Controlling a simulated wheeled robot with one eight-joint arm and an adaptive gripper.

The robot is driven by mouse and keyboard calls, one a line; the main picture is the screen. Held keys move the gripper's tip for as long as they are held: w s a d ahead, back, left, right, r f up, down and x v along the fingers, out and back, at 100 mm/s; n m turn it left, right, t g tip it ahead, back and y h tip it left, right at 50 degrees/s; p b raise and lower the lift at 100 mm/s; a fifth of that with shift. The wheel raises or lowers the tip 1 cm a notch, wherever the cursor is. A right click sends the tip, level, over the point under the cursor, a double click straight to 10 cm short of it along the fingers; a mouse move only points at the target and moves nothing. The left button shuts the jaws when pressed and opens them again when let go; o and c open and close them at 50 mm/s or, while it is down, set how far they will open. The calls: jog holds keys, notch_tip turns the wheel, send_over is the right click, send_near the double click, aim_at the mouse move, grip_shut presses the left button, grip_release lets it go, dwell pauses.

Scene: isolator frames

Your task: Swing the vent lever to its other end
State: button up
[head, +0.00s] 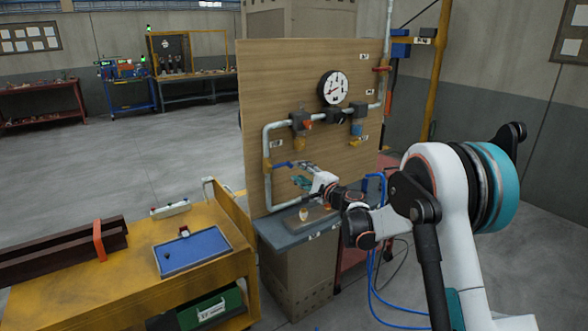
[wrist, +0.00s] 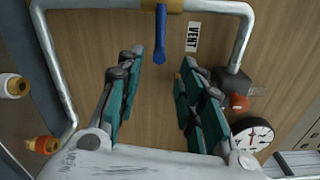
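The vent lever (wrist: 160,38) is a blue handle on a brass valve body (wrist: 161,6). It stands square to the grey pipe, beside a white VENT label (wrist: 193,37). In the head view the blue lever (head: 283,164) points right from the pipe's left upright, roughly level. My gripper (wrist: 162,60) is open, with its teal fingers apart and nothing held. The lever's free end shows between the fingertips in the picture. Whether it touches either finger cannot be told. In the head view my gripper (head: 302,181) is just below and right of the lever.
The wooden panel (head: 300,75) carries a round gauge (head: 333,87), a red-orange knob (wrist: 239,102) and bent pipes (wrist: 238,45). A grey shelf (head: 275,232) juts out below. A yellow cart (head: 130,270) with a blue tray (head: 205,246) stands at the left.

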jog(key=shift+v, duration=2.4)
jog(key=s+d+r+n+g+h, duration=0.15)
jog(key=s+r+n, duration=0.25)
jog(key=s, duration=0.7)
jog(key=s+r+n+g+h, duration=0.1)
jog(key=s+r+n+g, duration=0.3)
jog(key=s, duration=0.6)
jog(key=s+d+f+n+h, duration=0.1)
jog(key=s+d, duration=0.3)
jog(key=s, duration=0.6)
jog(key=s+d+f+n+g+h, duration=0.1)
jog(key=s+d+f+h, duration=0.3)
jog(key=s, duration=0.6)
jog(key=s+d+f+n+g+h, duration=0.1)
jog(key=s+d+f+n+h, duration=0.1)
jog(key=s+d, duration=0.3)
jog(key=s+n, duration=0.1)
jog(key=s, duration=0.3)
jog(key=shift+s+d, duration=0.15)
jog(key=shift+s, duration=0.25)
jog(key=shift+f+h, duration=0.15)
jog(key=shift+h, duration=0.1)
